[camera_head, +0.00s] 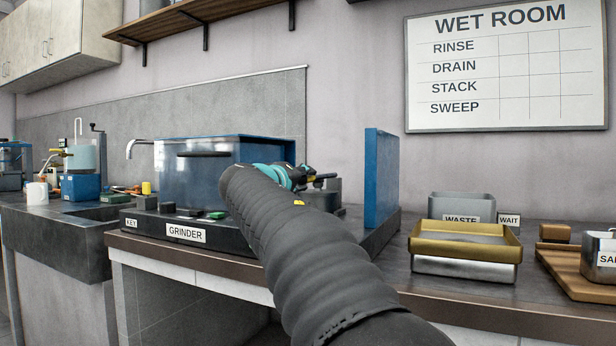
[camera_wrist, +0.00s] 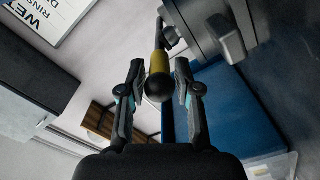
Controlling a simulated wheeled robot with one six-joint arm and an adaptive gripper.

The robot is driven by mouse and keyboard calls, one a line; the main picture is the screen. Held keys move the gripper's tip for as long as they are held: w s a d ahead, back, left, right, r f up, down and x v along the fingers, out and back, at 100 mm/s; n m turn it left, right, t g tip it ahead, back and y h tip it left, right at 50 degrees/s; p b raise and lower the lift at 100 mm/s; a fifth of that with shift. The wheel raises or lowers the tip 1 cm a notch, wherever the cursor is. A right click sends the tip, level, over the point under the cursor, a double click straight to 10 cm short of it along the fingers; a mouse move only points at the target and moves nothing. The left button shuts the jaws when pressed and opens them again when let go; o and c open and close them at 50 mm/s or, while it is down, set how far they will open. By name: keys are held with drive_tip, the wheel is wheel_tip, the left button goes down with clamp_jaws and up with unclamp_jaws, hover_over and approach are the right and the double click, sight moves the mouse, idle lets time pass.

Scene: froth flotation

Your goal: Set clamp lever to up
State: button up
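The clamp lever (camera_wrist: 160,62) shows in the wrist view as a dark rod with a yellow sleeve and a black ball end. My gripper (camera_wrist: 160,80) is open, with one finger on each side of the ball and yellow sleeve. Narrow gaps seem to remain on both sides. In the camera_head view my gripper (camera_head: 318,178) is beside the blue grinder housing (camera_head: 195,180), largely behind my own arm. The lever cannot be made out there, so its up or down setting is unclear.
The grinder base (camera_head: 215,235) carries an upright blue panel (camera_head: 382,180) at its right. A yellow-rimmed tray (camera_head: 465,251), a grey waste bin (camera_head: 462,204) and a wooden board (camera_head: 580,275) stand farther right. A dark sink (camera_head: 55,235) lies to the left.

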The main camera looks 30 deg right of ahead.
sight(320, 178)
drive_tip(key=shift+x, duration=1.3)
drive_tip(key=shift+c, duration=0.3)
clamp_jaws()
